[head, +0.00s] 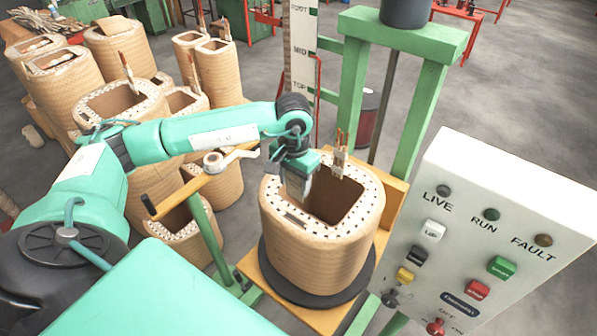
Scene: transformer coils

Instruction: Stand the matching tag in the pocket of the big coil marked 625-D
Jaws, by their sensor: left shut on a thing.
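A big tan coil (310,245) with a rounded square opening stands upright on a dark round plate. Its marking cannot be read, so I cannot tell whether it is 625-D. Copper leads (340,150) with a pale piece stand up at the far side of its rim. My left gripper (297,188) points down at the left part of the coil's top, over the rim and opening. It is shut on what seems to be the tag, which the fingers mostly hide; its marking cannot be read. I cannot make out the pocket. My right gripper is not in view.
A white control panel (490,235) with buttons stands close on the right. A green frame (400,45) and a white upright scale (302,45) rise behind the coil. Several other coils (110,45) crowd the left.

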